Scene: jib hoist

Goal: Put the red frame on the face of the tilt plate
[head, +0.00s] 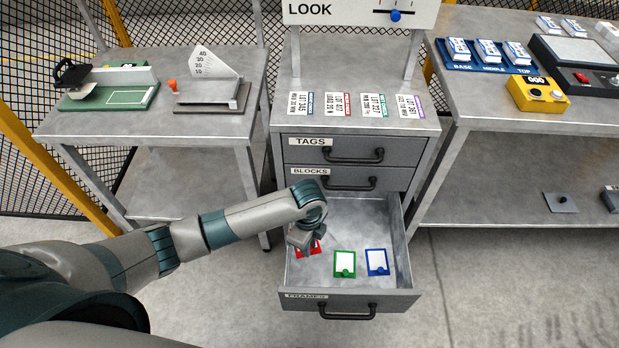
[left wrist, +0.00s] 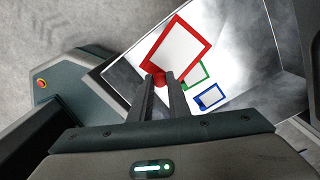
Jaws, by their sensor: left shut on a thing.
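The red frame (head: 316,248) is at the left of the open drawer, largely hidden by my gripper in the head view. My left gripper (head: 305,236) reaches down into the drawer from the left. In the left wrist view its fingers (left wrist: 160,88) are shut on the small red knob at the edge of the red frame (left wrist: 180,48), which has a white middle. There the red frame overlaps the green one and looks larger. The tilt plate (head: 222,100) stands on the left table, with a white angle scale behind it and an orange knob at its left. My right gripper is not in view.
A green frame (head: 345,263) and a blue frame (head: 377,262) lie in the drawer (head: 402,238). Tags (head: 338,104) lie on the cabinet top. A green fixture (head: 112,88) stands left of the tilt plate. A gap separates the left table from the cabinet.

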